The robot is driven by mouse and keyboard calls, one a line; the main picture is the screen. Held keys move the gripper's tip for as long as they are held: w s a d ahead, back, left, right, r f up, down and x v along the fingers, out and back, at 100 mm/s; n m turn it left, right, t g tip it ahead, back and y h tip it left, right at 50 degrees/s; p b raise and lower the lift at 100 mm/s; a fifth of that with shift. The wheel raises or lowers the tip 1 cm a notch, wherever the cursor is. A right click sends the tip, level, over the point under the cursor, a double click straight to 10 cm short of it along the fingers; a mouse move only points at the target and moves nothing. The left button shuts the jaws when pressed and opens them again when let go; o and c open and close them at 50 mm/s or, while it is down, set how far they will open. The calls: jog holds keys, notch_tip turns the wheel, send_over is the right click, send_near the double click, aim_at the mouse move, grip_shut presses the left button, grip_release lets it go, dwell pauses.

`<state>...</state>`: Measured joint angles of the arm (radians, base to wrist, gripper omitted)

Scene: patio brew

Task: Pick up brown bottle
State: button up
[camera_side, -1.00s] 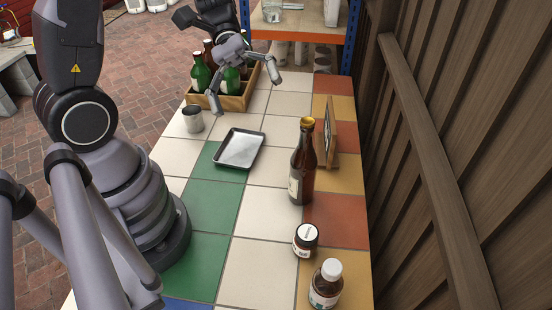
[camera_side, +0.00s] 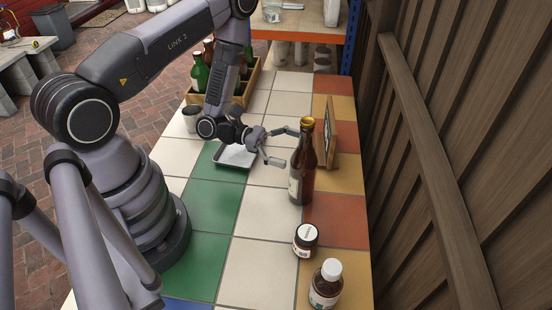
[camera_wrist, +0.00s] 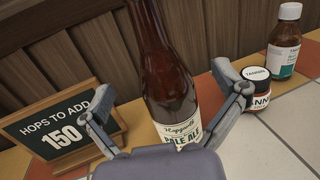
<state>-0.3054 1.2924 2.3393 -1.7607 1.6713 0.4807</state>
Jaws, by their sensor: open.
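The brown bottle (camera_side: 303,172) stands upright on the tiled table, with a gold cap and a cream label. In the wrist view the brown bottle (camera_wrist: 170,75) rises between my two open fingers, and its label reads "Pale Ale". My gripper (camera_side: 283,146) is open at the left of the bottle in the side view, with its fingers pointing toward it. In the wrist view my gripper (camera_wrist: 160,92) has one finger on each side of the bottle. I cannot tell whether either finger touches the glass.
A framed "Hops to add 150" board (camera_wrist: 62,130) stands close beside the bottle. A small dark jar (camera_side: 306,240) and a white-capped bottle (camera_side: 326,284) stand nearer the front. A tray (camera_side: 236,155), a metal cup (camera_side: 191,118) and a wooden crate of bottles (camera_side: 240,98) lie left and back.

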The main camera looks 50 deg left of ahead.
aim_at(304, 163)
jog(key=shift+w+d+f, duration=0.4)
jog(key=shift+d+f, duration=0.3)
jog(key=shift+f, duration=0.15)
jog(key=shift+w+d+f, duration=0.35)
jog(key=shift+d+f, duration=0.3)
jog(key=shift+f, duration=0.2)
jog(key=c, duration=1.3)
jog(key=shift+r, duration=0.1)
jog(key=shift+r, duration=0.1)
